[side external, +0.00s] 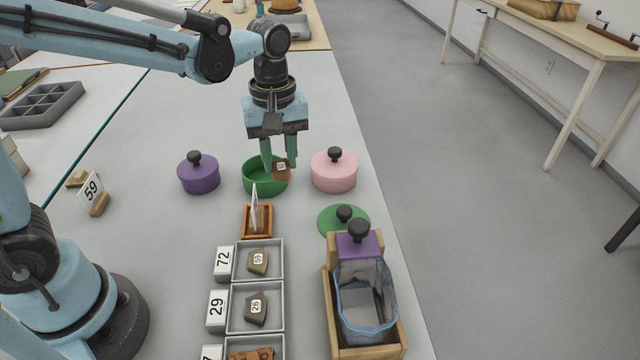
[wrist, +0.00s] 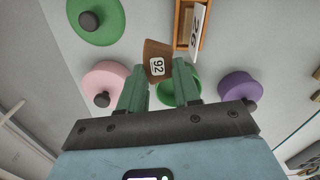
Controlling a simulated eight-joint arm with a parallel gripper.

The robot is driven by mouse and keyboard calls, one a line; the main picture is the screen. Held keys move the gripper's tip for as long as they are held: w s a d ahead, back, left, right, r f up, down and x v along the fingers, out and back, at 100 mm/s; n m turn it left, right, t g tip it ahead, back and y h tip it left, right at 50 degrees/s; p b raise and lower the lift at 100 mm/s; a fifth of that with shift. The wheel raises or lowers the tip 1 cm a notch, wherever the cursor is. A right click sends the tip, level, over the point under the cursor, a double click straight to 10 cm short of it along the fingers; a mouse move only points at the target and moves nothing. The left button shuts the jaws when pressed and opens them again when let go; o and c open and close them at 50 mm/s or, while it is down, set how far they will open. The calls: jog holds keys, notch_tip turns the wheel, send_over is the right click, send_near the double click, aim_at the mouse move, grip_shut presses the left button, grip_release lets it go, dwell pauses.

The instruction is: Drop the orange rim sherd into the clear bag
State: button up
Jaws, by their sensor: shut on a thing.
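An orange-brown sherd (side external: 282,170) with a white number label is between the fingertips of my gripper (side external: 279,167). In the wrist view the sherd (wrist: 157,62) shows its label 92, and my gripper (wrist: 161,88) is shut on it. The sherd is at or just above the open green pot (side external: 252,183); whether it touches the pot is unclear. The clear bag (side external: 366,332) with a bluish rim hangs open in a wooden holder (side external: 396,340) at the front right, well away from my gripper.
A purple lidded pot (side external: 198,178) and a pink one (side external: 333,174) flank the green pot. Grey trays (side external: 236,283) with sherds and number cards stand left.

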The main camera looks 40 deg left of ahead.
aim_at(285, 167)
jog(key=shift+d+r, duration=0.1)
jog(key=shift+d, duration=0.1)
notch_tip(285, 167, up, 9)
jog(key=d, duration=0.1)
jog(key=s+d, duration=0.4)
jog(key=d, duration=0.7)
jog(key=s+d, duration=0.3)
jog(key=d, duration=0.9)
jog(key=shift+s+d+f, duration=0.1)
jog(key=shift+s+f, duration=0.05)
jog(key=shift+f, duration=1.7)
jog(key=shift+s+d+f, duration=0.1)
jog(key=shift+f, duration=1.75)
jog(key=shift+s+d+f, duration=0.1)
jog(key=shift+s+f, duration=0.05)
jog(key=shift+f, duration=1.7)
